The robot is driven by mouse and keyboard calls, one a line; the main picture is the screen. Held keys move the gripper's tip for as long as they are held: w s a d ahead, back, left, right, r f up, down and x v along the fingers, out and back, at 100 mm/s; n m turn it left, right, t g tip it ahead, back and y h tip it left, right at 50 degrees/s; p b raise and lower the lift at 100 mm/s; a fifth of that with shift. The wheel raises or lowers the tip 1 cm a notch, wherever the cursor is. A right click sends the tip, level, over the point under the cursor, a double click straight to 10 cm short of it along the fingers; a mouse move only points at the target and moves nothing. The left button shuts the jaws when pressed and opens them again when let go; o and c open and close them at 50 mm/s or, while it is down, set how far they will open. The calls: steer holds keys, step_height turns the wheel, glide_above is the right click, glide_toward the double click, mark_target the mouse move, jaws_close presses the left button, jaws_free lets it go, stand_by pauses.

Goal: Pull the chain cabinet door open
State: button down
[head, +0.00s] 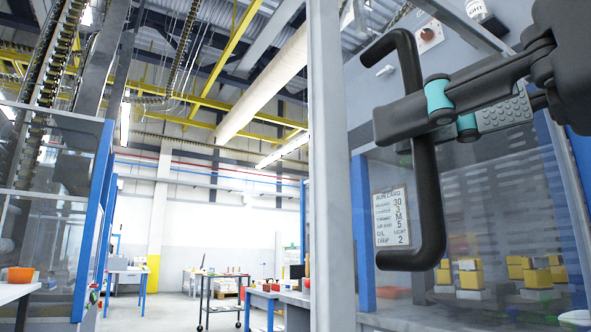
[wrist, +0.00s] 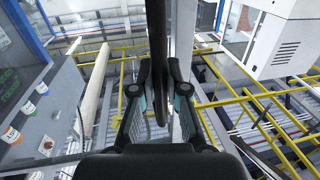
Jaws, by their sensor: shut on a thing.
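The door handle (head: 428,205) is a black D-shaped bar beside a grey upright frame edge (head: 330,170). My gripper (head: 425,112) comes in from the right and is shut on the upper part of the bar. In the wrist view the handle (wrist: 156,45) runs upright between the two fingers of my gripper (wrist: 156,88). The cabinet has a clear panel with a run card (head: 392,217) visible in the head view. I cannot tell for certain whether the door stands ajar.
A blue post (head: 362,235) stands just right of the grey edge. Yellow blocks (head: 470,278) show behind the clear panel. Left of the edge is an open aisle with a dark wheeled table (head: 222,290) and workbenches (head: 285,300). A glazed enclosure (head: 50,165) stands at far left.

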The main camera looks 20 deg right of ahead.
steer(key=s+d+n+g+y+p, duration=0.1)
steer(key=s+d+n+y, duration=0.1)
steer(key=s, duration=0.6)
steer(key=shift+s+d+g+y, duration=0.25)
steer(key=shift+d+g+y, duration=0.2)
steer(key=shift+d, duration=0.45)
steer(key=c, duration=1.2)
jaws_free()
steer(key=v, duration=1.2)
steer(key=shift+f, duration=0.1)
